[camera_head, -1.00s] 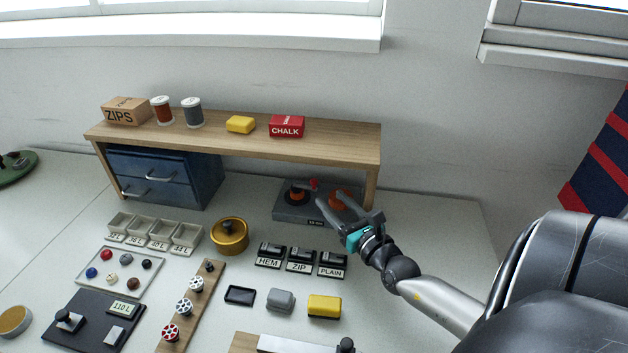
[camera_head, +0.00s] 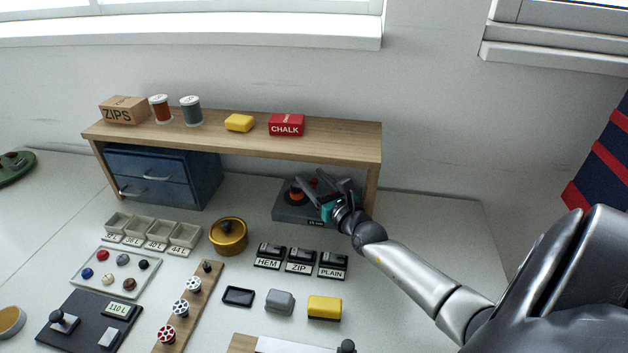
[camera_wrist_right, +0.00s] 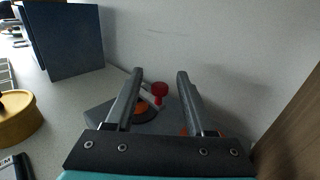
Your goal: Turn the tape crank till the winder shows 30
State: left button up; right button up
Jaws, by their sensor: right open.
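The tape winder (camera_head: 283,212) is a dark grey box under the wooden shelf, with orange discs on top. One orange disc (camera_head: 296,194) shows in the head view; the other is mostly behind my gripper. The crank's red knob (camera_wrist_right: 159,89) stands on a pale arm over the winder in the right wrist view. My right gripper (camera_head: 322,181) is open above the winder. In the wrist view its fingers (camera_wrist_right: 160,73) stand either side of the knob, which appears beyond them; I cannot tell whether they touch it. The winder's reading is too small to read. My left gripper is not in view.
The wooden shelf (camera_head: 340,135) spans above the winder, its right leg (camera_head: 371,188) close to my right arm. A blue drawer box (camera_head: 180,178) stands to the left. A brass tin (camera_head: 229,236) and HEM, ZIP and PLAIN switches (camera_head: 300,262) lie in front.

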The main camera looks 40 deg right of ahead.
jog(key=c, duration=0.7)
jog(key=shift+c, duration=0.7)
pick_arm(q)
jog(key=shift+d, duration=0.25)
pick_arm(e)
grip_shut()
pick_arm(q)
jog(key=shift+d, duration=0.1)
